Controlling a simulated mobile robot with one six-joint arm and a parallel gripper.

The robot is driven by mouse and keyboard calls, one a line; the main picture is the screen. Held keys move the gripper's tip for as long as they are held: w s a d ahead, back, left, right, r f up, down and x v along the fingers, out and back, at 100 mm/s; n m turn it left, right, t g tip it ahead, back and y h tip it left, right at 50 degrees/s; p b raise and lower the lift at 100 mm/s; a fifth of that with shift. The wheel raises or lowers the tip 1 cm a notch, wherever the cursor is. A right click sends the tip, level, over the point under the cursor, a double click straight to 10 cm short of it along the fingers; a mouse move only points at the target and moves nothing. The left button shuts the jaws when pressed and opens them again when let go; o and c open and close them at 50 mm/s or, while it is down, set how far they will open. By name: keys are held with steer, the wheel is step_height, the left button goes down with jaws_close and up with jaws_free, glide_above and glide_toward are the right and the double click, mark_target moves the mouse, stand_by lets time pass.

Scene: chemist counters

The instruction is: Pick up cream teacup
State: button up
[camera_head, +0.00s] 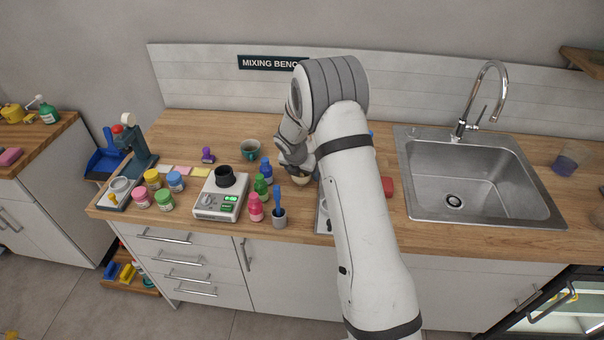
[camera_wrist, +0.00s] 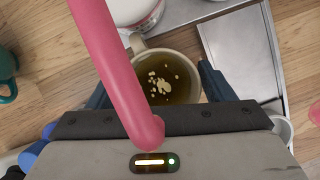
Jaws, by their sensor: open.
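The cream teacup (camera_wrist: 194,66) holds a brownish liquid with pale bits floating on it. It stands between the two dark blue fingers of my gripper (camera_wrist: 155,85), which are open to its left and right. Its handle points up and left in the wrist view. In the head view only a little of the cream teacup (camera_head: 301,181) shows beneath my gripper (camera_head: 298,166); my arm hides the area right of it. I cannot tell whether either finger touches the cup.
A long pink thing (camera_wrist: 115,70) crosses the wrist view in front of the cup. A white vessel (camera_wrist: 132,8) and a metal tray (camera_wrist: 240,45) are close to it. Several bottles, including a green one (camera_head: 261,186), stand left. A teal cup (camera_head: 250,150) is behind; a sink (camera_head: 478,180) is right.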

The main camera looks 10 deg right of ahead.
steer(key=shift+f, duration=0.15)
steer(key=c, duration=0.9)
steer(key=shift+r, duration=0.25)
steer(key=shift+r+b, duration=0.35)
steer(key=shift+r, duration=0.05)
steer(key=s+a+b, duration=0.2)
steer(key=s, duration=0.1)
steer(key=shift+s+a+f, duration=0.1)
steer(key=shift+s+a, duration=0.05)
steer(key=shift+s, duration=0.05)
step_height(320, 180, up, 14)
steer(key=shift+b, duration=0.3)
stand_by(2.9)
